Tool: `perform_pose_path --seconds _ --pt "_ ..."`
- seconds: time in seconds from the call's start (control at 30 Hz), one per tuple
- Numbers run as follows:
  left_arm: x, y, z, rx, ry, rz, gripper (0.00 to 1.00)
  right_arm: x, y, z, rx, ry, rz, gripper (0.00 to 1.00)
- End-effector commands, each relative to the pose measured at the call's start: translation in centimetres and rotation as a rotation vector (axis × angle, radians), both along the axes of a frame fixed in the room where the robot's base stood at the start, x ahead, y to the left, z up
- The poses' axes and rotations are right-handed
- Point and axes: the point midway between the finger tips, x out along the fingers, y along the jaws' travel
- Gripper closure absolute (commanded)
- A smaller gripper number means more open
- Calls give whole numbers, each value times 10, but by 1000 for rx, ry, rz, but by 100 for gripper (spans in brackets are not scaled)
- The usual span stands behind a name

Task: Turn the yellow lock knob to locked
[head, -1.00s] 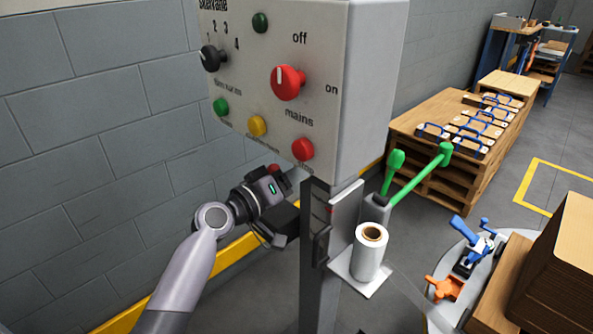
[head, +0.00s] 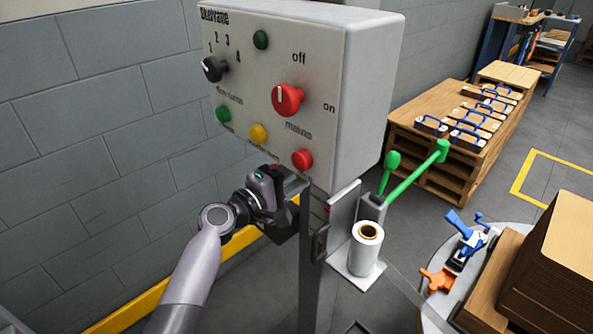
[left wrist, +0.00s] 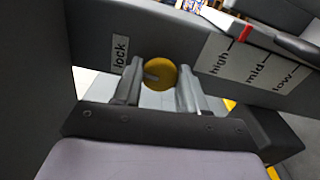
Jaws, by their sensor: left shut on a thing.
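The yellow lock knob (left wrist: 158,74) shows in the left wrist view on a grey panel, just right of the white "lock" label (left wrist: 121,51). A grey mark on its face reaches toward its left edge, on the label's side. My left gripper (left wrist: 158,82) has one finger on either side of the knob and is shut on it. In the head view my left gripper (head: 290,180) is at the post under the control box, and it hides the knob there. My right gripper is in neither view.
The control box (head: 372,70) with knobs and buttons hangs directly above my gripper. A "high, mid, low" scale (left wrist: 258,70) with a red pointer lies right of the knob. A white film roll (head: 367,255) stands on a plate beside the post. A block wall is left.

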Motion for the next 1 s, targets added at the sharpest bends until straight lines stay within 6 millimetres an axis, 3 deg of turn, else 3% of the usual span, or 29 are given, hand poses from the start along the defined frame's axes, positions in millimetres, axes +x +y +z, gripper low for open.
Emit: perform_pose_path --seconds 0.83,0.87,0.9,1.0 --pt "-1 -1 -2 -92 96 -3 89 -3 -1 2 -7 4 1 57" --pt "-1 -1 -2 -91 95 -3 49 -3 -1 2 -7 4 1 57" --pt "-1 -1 -1 -91 95 -3 36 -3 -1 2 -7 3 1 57" --pt "-1 -1 -1 -91 94 -2 33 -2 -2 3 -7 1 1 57"
